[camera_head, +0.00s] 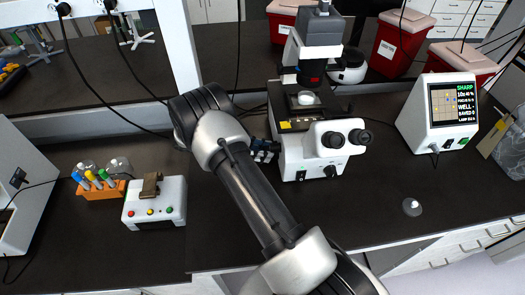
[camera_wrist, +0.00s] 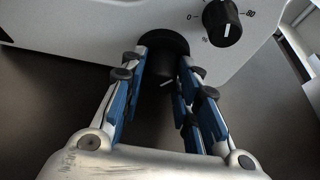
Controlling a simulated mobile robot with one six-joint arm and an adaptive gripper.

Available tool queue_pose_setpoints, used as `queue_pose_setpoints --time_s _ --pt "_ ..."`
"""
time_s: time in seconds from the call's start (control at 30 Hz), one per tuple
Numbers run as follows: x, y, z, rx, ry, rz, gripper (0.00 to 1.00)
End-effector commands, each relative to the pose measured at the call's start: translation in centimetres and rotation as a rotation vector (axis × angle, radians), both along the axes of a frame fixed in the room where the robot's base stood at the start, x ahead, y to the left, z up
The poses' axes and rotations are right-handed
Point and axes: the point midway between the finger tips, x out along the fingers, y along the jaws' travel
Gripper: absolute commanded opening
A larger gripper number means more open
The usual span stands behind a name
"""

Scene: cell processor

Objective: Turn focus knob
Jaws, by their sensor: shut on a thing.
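The white microscope (camera_head: 312,150) stands on the black bench with its eyepieces facing forward. My gripper (camera_head: 264,150) is at its left side, partly hidden behind my arm. In the wrist view my gripper (camera_wrist: 165,70) has its blue-padded fingers on both sides of a black knob, the focus knob (camera_wrist: 161,76), and is shut on it. A white mark shows on the knob's lower face. A second black knob (camera_wrist: 222,22), with a scale marked 0 and 80, is to the upper right, apart from the fingers. The monitor (camera_head: 452,110) reads SHARP at the top.
A white box with coloured buttons (camera_head: 155,202) and an orange tube rack (camera_head: 100,188) stand to the left. A small clear round item (camera_head: 412,207) lies on the right. Red bins (camera_head: 403,42) stand behind. The bench front right of the microscope is mostly clear.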

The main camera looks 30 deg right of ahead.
Motion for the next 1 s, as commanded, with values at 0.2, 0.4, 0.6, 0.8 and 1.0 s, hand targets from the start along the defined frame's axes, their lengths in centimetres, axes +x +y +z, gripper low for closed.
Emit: queue_pose_setpoints --time_s 0.2,0.4,0.6,0.8,1.0 --pt "0.03 -0.03 -0.04 0.032 0.07 0.0 0.05" --pt "0.04 -0.04 -0.01 0.044 0.095 0.001 0.05" --pt "0.04 -0.04 0.01 0.045 0.098 0.001 0.05" --pt "0.03 -0.05 0.01 0.045 0.097 0.001 0.3" --pt "0.04 -0.04 0.01 0.045 0.097 0.001 0.44"
